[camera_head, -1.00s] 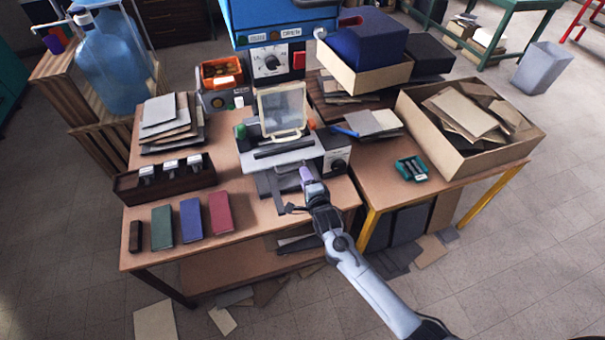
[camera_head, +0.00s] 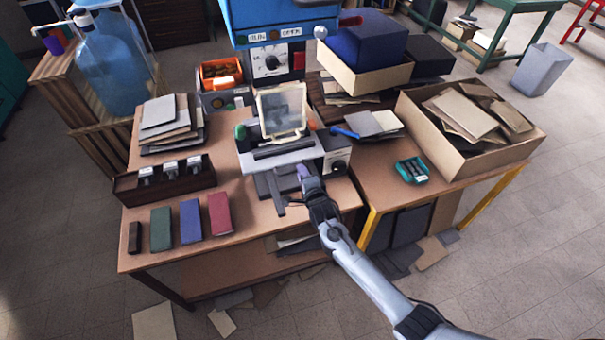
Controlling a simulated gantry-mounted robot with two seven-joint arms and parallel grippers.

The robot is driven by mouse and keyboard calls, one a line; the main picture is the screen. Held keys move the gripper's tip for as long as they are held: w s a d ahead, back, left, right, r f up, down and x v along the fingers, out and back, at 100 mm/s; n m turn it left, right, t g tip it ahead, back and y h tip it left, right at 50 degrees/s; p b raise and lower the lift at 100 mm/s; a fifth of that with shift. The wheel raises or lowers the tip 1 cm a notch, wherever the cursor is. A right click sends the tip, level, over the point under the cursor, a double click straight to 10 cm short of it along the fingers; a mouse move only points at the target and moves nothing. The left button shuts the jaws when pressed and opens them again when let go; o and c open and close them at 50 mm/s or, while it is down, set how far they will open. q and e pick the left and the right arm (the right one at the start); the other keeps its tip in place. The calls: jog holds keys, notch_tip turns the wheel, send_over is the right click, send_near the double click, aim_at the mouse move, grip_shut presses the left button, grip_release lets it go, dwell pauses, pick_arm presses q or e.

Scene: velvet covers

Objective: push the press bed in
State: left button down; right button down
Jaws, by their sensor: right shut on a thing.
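The press (camera_head: 280,25) is the blue machine at the top middle of the head view. Its grey bed (camera_head: 268,166) stands out toward me over the table, with a pale-framed clear plate (camera_head: 282,110) upright behind the dark front strip. Dark bars (camera_head: 277,188) reach forward below the bed. My right gripper (camera_head: 304,173) is at the bed's front, right of these bars. It is shut on a small lilac piece, mostly hidden by the fingers. Whether this piece belongs to the bed I cannot tell. My left gripper is out of view.
A dark rack (camera_head: 164,183) and several coloured covers (camera_head: 190,221) lie to the left on the table (camera_head: 255,222). Stacked boards (camera_head: 168,125) are behind them. A carton of boards (camera_head: 487,150) and a teal tray (camera_head: 412,170) stand to the right.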

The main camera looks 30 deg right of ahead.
aim_at(297, 162)
jog(key=b+x, duration=0.1)
jog(key=x, duration=0.1)
jog(key=b+x, duration=0.1)
jog(key=shift+w+d+r+b, duration=0.1)
jog(key=shift+w+r+b, duration=0.05)
jog(key=shift+w+b, duration=0.25)
jog(key=c, duration=1.1)
grip_release()
jog(key=shift+w+r, duration=0.15)
jog(key=shift+w, duration=0.05)
jog(key=shift+s, duration=0.15)
jog(key=p+v, duration=0.2)
jog(key=v, duration=0.8)
jog(key=shift+s+r, duration=0.1)
jog(key=shift+s, duration=0.15)
